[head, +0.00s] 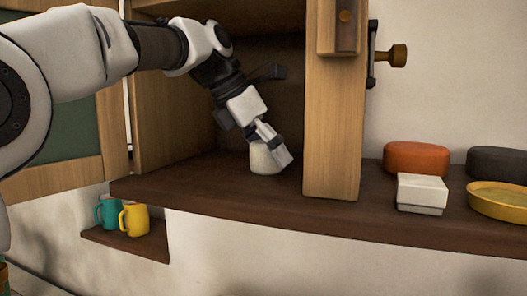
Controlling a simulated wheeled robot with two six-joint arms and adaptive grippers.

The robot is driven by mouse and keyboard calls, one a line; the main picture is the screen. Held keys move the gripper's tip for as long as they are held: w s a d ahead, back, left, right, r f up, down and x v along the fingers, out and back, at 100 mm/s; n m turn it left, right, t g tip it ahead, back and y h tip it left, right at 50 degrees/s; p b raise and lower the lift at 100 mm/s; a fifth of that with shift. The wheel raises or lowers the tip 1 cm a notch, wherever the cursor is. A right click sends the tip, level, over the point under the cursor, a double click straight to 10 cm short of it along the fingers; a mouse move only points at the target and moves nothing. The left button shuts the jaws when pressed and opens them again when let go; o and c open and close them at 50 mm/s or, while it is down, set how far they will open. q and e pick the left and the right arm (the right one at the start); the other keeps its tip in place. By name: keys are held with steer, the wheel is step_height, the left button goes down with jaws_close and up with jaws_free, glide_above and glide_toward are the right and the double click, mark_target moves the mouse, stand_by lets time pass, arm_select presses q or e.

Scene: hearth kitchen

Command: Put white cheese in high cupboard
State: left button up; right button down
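The white cheese (263,160), a short pale cylinder, is inside the high cupboard (190,160), low at the cupboard's floor and to the left of the wooden door. My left arm reaches in from the left. My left gripper (275,150) points down at the cheese, with one finger overlapping its upper right side. The other finger is mostly hidden, so I cannot tell whether the gripper grips the cheese. The cheese looks upright and at floor level; its contact with the floor is hard to judge. My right gripper is not in view.
The open wooden door (335,130) stands just right of the gripper. On the shelf (400,226) to its right are a white box (422,192), an orange round container (416,159), a dark one (497,163) and a yellow dish (499,200). Teal (108,212) and yellow (134,219) mugs sit below.

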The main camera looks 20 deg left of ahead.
mark_target(255, 143)
arm_select(q)
steer(key=shift+a+r, duration=0.25)
steer(key=shift+a, duration=0.1)
steer(key=shift+s+a+r+b, duration=0.5)
steer(key=shift+s+a+r, duration=0.25)
steer(key=shift+a, duration=0.05)
steer(key=s+a+b, duration=0.1)
steer(key=b, duration=0.1)
steer(key=s+a+b, duration=0.1)
steer(key=b, duration=0.1)
steer(key=s+b, duration=0.2)
steer(key=shift+s+a+f, duration=0.1)
steer(key=shift+a+f, duration=0.25)
steer(key=shift+a, duration=0.05)
steer(key=s+a+b, duration=0.2)
steer(key=a, duration=0.1)
steer(key=s+a+b, duration=0.1)
steer(key=b, duration=0.1)
steer(key=shift+s+a+r, duration=0.15)
steer(key=shift+s+r, duration=0.35)
steer(key=shift+s, duration=0.1)
steer(key=shift+s+r, duration=0.15)
